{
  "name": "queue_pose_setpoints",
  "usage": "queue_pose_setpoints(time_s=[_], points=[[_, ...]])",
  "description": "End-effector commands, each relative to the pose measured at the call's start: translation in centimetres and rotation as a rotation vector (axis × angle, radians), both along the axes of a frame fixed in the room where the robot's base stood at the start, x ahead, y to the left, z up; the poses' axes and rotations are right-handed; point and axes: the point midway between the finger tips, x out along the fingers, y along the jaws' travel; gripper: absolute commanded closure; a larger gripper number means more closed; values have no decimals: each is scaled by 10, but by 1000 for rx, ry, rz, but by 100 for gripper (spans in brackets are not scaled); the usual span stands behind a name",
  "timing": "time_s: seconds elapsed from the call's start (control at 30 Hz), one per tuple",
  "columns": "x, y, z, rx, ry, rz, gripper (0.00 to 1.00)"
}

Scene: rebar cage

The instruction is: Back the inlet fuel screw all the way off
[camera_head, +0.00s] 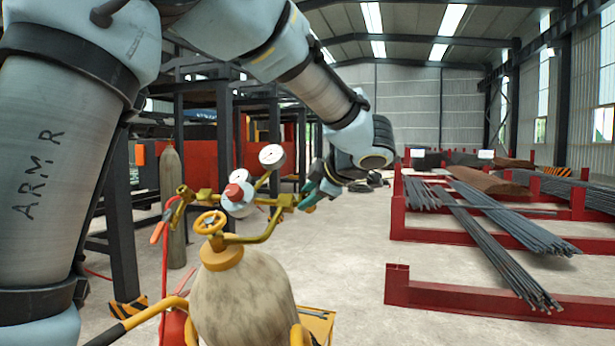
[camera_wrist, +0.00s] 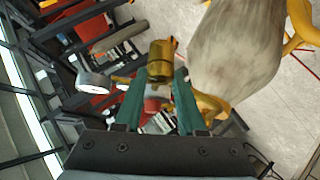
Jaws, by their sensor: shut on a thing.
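The fuel cylinder (camera_head: 243,295) is beige, with a brass valve handwheel (camera_head: 210,222) on top. My gripper is shut on this brass fitting, which seems to be the inlet screw. Its threads are hidden.
Round gauges (camera_head: 271,156) stand close above the regulator. A red hose (camera_head: 165,260) hangs at the left, and a second tall cylinder (camera_head: 172,205) stands behind. A yellow cart (camera_head: 318,322) holds the fuel cylinder. Red racks with rebar (camera_head: 505,235) lie right; floor between is clear.

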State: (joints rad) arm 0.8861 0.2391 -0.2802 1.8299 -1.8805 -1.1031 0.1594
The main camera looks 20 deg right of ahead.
Motion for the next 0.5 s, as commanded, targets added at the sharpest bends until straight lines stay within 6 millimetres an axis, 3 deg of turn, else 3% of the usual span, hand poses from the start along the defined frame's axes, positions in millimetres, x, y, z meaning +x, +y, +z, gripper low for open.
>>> queue_pose_setpoints(time_s=[0.5], points=[[3, 0, 4, -198, 190, 234, 100]])
